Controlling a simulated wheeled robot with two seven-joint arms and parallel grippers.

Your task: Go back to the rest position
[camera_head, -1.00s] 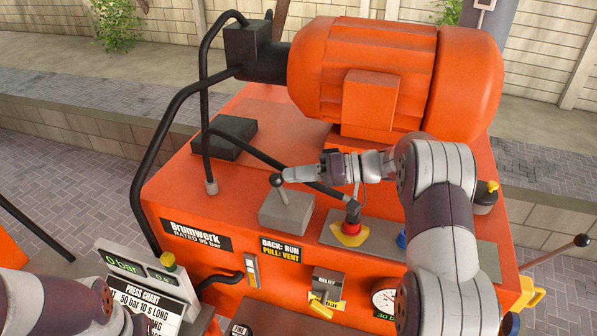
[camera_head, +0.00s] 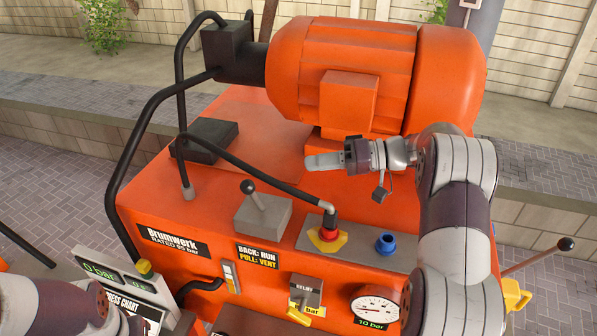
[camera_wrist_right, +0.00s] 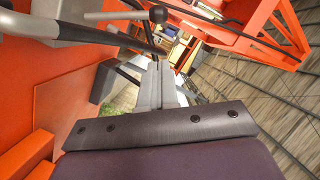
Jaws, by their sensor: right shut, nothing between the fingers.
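My right gripper (camera_head: 312,163) is shut and empty in the head view. It hangs above the top of the orange power unit (camera_head: 225,105), below the big orange motor (camera_head: 345,75) and behind the lever. Its closed fingers also show in the right wrist view (camera_wrist_right: 160,85). The lever with a dark ball knob (camera_head: 248,187) stands on a grey block (camera_head: 262,216), apart from the gripper. My left arm (camera_head: 60,305) shows at the lower left, but its gripper is out of view.
A gauge (camera_head: 375,308) labelled 10 bar is on the front. A display (camera_head: 105,272) reads 0 bar. Another ball-ended lever (camera_head: 565,244) sticks out at right.

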